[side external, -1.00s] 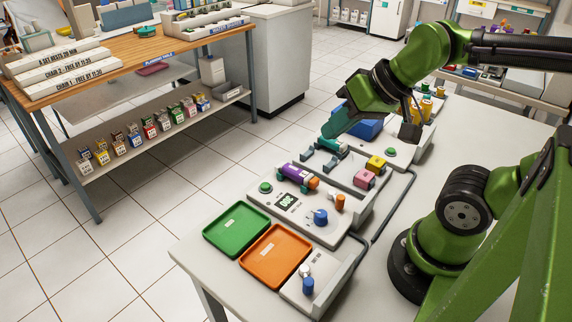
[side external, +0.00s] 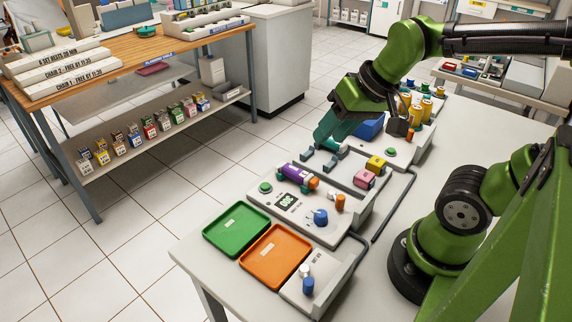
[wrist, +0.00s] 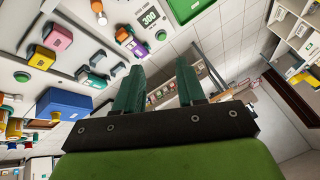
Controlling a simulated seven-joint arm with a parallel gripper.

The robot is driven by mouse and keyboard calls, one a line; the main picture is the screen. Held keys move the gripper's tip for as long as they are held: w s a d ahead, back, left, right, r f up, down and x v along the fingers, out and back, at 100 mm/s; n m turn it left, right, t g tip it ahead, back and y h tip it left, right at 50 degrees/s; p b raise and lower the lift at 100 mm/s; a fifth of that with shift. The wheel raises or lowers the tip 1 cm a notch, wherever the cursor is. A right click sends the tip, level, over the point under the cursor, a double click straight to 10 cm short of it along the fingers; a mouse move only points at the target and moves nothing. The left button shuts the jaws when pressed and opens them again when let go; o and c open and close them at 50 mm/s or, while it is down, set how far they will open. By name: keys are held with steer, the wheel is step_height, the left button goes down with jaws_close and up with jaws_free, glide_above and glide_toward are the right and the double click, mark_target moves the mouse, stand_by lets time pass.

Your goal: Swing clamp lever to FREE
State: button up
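My gripper (side external: 322,132) hangs over the left edge of the middle station; its two teal fingers are apart and nothing shows between them in the wrist view (wrist: 160,84). A teal cylinder (side external: 340,150) lies close to the fingertips with grey brackets (side external: 308,155) beside it; it also shows in the wrist view (wrist: 97,81). I cannot tell whether the fingers touch it. I cannot clearly make out the clamp lever or any FREE mark. The middle station (side external: 346,176) also holds a yellow block (side external: 376,162) and a pink block (side external: 364,179).
A blue box (side external: 369,127) and a green button (side external: 391,152) are behind. Green (side external: 236,228) and orange (side external: 275,255) trays lie in front. Floor is free left of the bench.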

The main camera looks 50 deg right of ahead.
mark_target(341, 197)
steer(key=shift+o, duration=0.4)
steer(key=d+f+m+g, duration=0.1)
steer(key=d+m+g+h, duration=0.1)
steer(key=g, duration=0.1)
steer(key=d+f+m+g, duration=0.1)
steer(key=shift+s+d+f+m+g, duration=0.2)
steer(key=shift+d+f+m+g, duration=0.1)
steer(key=shift+d+g, duration=0.1)
steer(key=shift+m+g+h, duration=0.3)
steer(key=shift+m+g, duration=0.1)
steer(key=shift+m, duration=0.2)
steer(key=f, duration=1.1)
steer(key=s+f, duration=0.1)
steer(key=f, duration=0.4)
steer(key=shift+d+f, duration=0.2)
steer(key=shift+f, duration=0.05)
jaws_close()
